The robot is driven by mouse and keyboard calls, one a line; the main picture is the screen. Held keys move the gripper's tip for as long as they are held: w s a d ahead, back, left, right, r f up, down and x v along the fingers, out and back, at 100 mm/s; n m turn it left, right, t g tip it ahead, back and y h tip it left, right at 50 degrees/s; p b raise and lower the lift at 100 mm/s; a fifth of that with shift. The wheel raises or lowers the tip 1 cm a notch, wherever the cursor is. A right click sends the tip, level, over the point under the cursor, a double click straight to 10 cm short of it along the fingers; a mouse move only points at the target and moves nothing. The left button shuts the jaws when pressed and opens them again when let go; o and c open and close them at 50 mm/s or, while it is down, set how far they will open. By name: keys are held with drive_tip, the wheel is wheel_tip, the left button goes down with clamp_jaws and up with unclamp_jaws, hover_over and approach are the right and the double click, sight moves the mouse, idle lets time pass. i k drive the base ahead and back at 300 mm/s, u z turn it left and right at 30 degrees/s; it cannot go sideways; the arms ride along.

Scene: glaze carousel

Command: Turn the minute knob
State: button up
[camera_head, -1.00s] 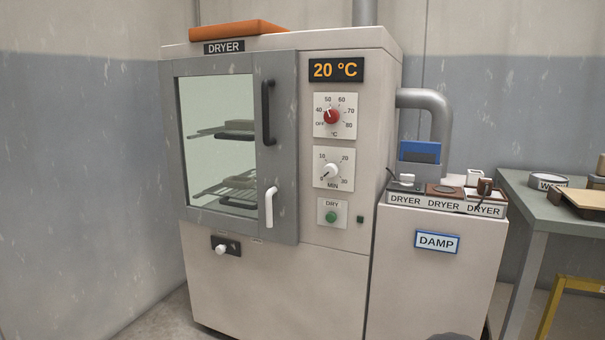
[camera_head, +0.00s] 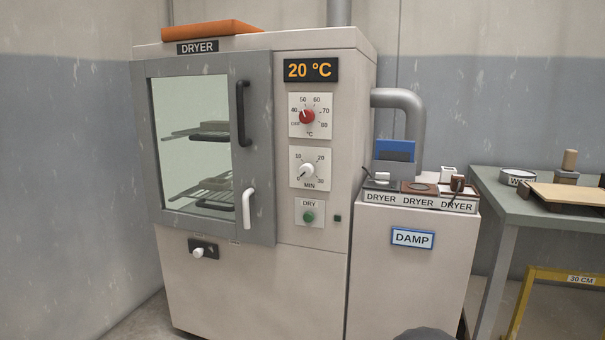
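The minute knob (camera_head: 306,170) is a white dial on a white plate marked 10, 20, 30 and MIN, on the dryer's front panel. Its pointer appears to aim to the lower left. Above it is the red temperature knob (camera_head: 307,116), its pointer toward the upper left between 40 and 50. The display (camera_head: 310,70) reads 20 °C. Below the minute knob is the green DRY button (camera_head: 308,217). The dryer door (camera_head: 260,150) is shut. My gripper is not clearly seen; only a dark rounded shape shows at the bottom edge.
A DAMP cabinet (camera_head: 408,285) stands right of the dryer, bearing trays labelled DRYER (camera_head: 419,203) with small items. A grey pipe (camera_head: 415,120) bends down behind it. A grey-green table (camera_head: 530,212) stands at the far right, with a yellow frame (camera_head: 520,300) below.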

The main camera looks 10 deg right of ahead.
sight(305, 171)
drive_tip(key=k, duration=0.5)
drive_tip(key=u, duration=1.15)
drive_tip(key=i, duration=0.85)
drive_tip(key=z, duration=2.1)
